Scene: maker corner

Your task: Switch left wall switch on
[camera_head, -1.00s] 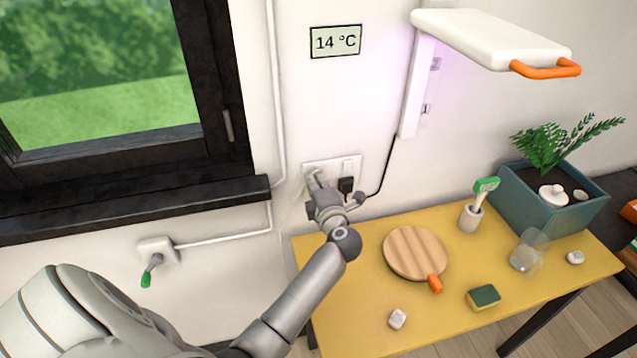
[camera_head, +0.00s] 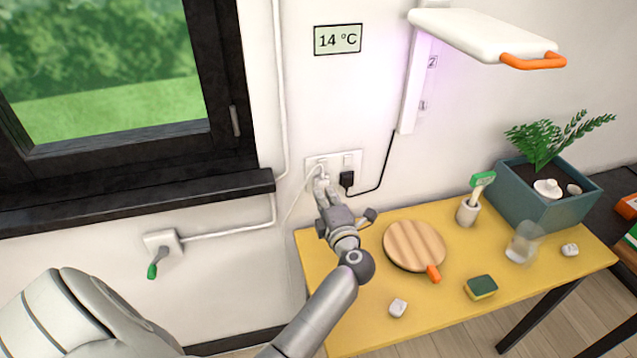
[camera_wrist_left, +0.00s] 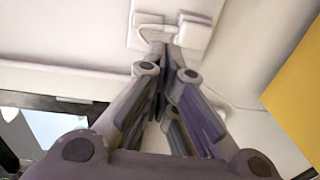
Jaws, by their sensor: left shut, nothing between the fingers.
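A white wall plate (camera_head: 334,157) is on the wall above the table's back left corner. The left wall switch (camera_head: 322,162) is at the plate's left half, and the right switch (camera_head: 347,160) is beside it. My left gripper (camera_head: 321,181) is shut and empty, its fingertips just below the left switch. In the left wrist view the plate (camera_wrist_left: 172,47) is at the top, with my shut fingertips (camera_wrist_left: 158,48) just under its left half. Whether the fingertips touch anything, and whether the switch is on, I cannot tell. My right gripper is out of view.
A black plug (camera_head: 347,179) with a cable sits under the right switch. A white cable (camera_head: 297,203) hangs left of my fingers. The yellow table (camera_head: 350,285) holds a round wooden board (camera_head: 413,245) and a sponge (camera_head: 481,287). The window sill (camera_head: 140,205) juts out left.

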